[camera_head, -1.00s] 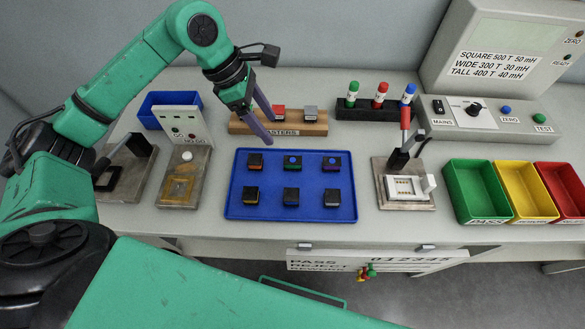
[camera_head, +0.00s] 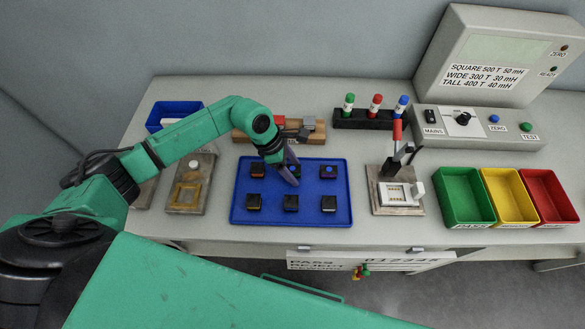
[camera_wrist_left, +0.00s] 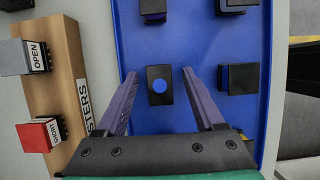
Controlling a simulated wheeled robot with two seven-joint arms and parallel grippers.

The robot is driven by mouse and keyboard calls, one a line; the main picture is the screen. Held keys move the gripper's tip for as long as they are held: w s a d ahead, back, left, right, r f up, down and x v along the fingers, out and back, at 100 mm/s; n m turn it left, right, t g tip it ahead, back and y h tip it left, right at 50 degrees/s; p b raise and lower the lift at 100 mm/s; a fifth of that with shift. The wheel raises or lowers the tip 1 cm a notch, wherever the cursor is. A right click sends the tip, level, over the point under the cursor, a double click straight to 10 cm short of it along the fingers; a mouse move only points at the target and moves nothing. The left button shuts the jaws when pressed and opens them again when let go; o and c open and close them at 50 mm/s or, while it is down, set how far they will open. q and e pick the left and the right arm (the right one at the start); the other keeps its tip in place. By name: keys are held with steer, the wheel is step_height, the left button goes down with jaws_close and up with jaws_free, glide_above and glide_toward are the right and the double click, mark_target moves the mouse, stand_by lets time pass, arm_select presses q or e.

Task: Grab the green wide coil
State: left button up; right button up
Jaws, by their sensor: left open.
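The coil with a green band in the earlier head view stands in the far row, middle, of the blue tray (camera_head: 240,213). In the left wrist view this coil (camera_wrist_left: 159,86) shows a dark top with a blue dot; its green winding is hidden from above. My left gripper (camera_head: 290,175) is open above it. Its two purple fingers stand on either side of the coil in the wrist view, with nothing held. In the head view the gripper partly covers the coil. My right gripper is not in view.
Several other dark coils, such as the far right one (camera_head: 327,171) and near middle one (camera_head: 290,203), stand close by. The wooden masters block (camera_head: 245,135) lies behind the tray. A fixture with a red-handled lever (camera_head: 397,131) and green, yellow and red bins (camera_head: 466,196) are right.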

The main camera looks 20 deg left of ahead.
arm_select(q)
jaws_close()
steer(key=shift+r, duration=0.1)
